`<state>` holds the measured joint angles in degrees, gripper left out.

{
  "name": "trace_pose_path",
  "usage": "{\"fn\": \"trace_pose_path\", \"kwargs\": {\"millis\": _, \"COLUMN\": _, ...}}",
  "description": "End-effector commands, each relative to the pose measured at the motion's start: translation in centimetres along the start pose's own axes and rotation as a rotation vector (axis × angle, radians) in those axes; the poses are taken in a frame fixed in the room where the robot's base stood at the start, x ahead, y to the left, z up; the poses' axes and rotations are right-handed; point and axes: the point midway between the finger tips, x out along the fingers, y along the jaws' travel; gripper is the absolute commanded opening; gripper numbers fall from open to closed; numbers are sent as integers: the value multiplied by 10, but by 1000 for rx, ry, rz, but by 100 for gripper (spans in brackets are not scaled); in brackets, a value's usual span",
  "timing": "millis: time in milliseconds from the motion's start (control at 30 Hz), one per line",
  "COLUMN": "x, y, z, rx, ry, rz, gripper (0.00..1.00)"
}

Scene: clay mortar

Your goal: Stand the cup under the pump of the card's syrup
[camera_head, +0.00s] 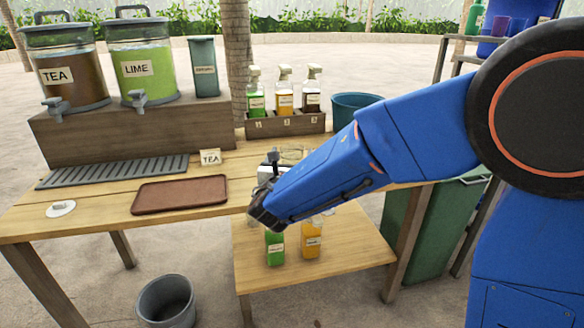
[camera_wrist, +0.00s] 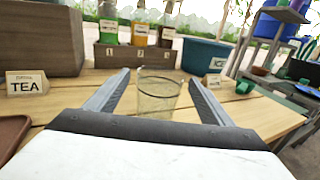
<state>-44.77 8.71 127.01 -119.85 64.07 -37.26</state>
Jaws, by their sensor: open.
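A clear glass cup (camera_wrist: 158,95) stands upright on the table between the two open fingers of my gripper (camera_wrist: 158,77); a gap shows on each side. In the head view my gripper (camera_head: 272,172) is above the table's front part, and my arm hides most of the cup. Three pump bottles, green (camera_head: 256,98), orange (camera_head: 284,98) and dark brown (camera_head: 312,98), stand behind in a wooden rack (camera_head: 284,126) numbered 1, 2, 3. A card (camera_wrist: 27,83) reads TEA under a smaller, unclear line. Another small card (camera_wrist: 212,80) right of the cup is unreadable.
A brown tray (camera_head: 180,194), a drip grille (camera_head: 112,171) and a white disc (camera_head: 61,209) lie left. TEA (camera_head: 68,78) and LIME (camera_head: 145,70) dispensers stand on a wooden block. A blue tub (camera_head: 355,105) is right of the rack. Spare bottles (camera_head: 311,240) stand on the lower shelf.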

Motion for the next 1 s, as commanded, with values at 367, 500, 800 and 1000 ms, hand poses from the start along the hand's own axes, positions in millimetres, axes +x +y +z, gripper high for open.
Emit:
{"fn": "trace_pose_path", "kwargs": {"millis": 367, "x": 20, "y": 0, "z": 0, "rx": 0, "ry": 0, "rz": 0, "gripper": 75}}
{"fn": "trace_pose_path", "kwargs": {"millis": 500, "x": 20, "y": 0, "z": 0, "rx": 0, "ry": 0, "rz": 0, "gripper": 47}}
{"fn": "trace_pose_path", "kwargs": {"millis": 800, "x": 20, "y": 0, "z": 0, "rx": 0, "ry": -1, "rz": 1, "gripper": 15}}
{"fn": "trace_pose_path", "kwargs": {"millis": 1000, "x": 20, "y": 0, "z": 11, "rx": 2, "ry": -3, "rz": 0, "gripper": 15}}
